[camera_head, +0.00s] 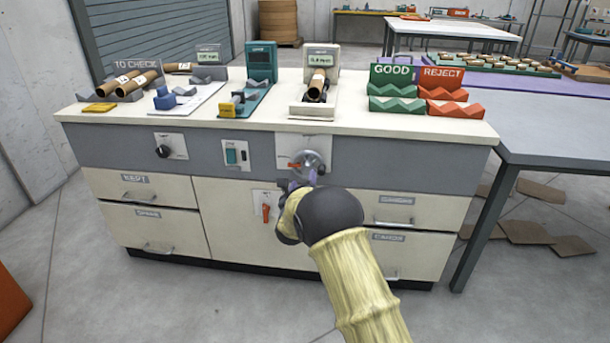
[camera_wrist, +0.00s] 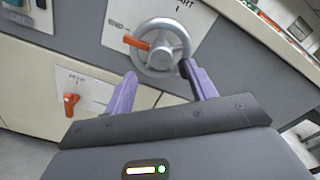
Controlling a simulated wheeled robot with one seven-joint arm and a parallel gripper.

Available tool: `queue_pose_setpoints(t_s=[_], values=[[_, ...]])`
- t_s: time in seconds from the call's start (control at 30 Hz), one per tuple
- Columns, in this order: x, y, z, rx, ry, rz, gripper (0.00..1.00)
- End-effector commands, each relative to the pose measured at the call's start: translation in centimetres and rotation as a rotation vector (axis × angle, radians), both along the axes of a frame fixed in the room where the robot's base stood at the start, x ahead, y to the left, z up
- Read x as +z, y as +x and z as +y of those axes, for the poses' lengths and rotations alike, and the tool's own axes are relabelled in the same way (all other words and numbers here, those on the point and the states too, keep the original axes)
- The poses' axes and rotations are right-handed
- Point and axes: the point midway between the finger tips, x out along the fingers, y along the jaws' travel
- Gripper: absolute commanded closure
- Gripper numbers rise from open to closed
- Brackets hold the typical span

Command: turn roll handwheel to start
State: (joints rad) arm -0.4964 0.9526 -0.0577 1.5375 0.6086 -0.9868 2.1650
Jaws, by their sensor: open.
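The roll handwheel (camera_head: 306,167) is a grey metal wheel with an orange pointer, set on a pale plate on the grey front of the bench. In the wrist view the handwheel (camera_wrist: 163,47) is upper middle. Its orange pointer (camera_wrist: 136,42) points left. Lettering ending in "ART" shows above the wheel, partly cut off. My gripper (camera_wrist: 163,84) has two purple fingers, spread apart, just below and to either side of the wheel's lower rim. Nothing is between them. In the head view my arm hides most of my gripper (camera_head: 296,186).
An orange lever (camera_head: 266,213) on a white plate sits below left of the wheel, and also shows in the wrist view (camera_wrist: 71,101). A black knob (camera_head: 163,151) and a green switch (camera_head: 231,155) are farther left. Drawers with handles lie below. Gauges and tubes stand on the bench top (camera_head: 250,121).

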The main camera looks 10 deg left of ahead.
Motion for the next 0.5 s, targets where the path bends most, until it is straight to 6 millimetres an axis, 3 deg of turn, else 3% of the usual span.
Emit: queue_pose_setpoints(t_s=[0.3,0.5], values=[[-0.1,3.9,-0.1,0.0,0.0,-0.001,0.44],[-0.1,5.1,-0.2,0.0,0.0,0.0,0.44]])
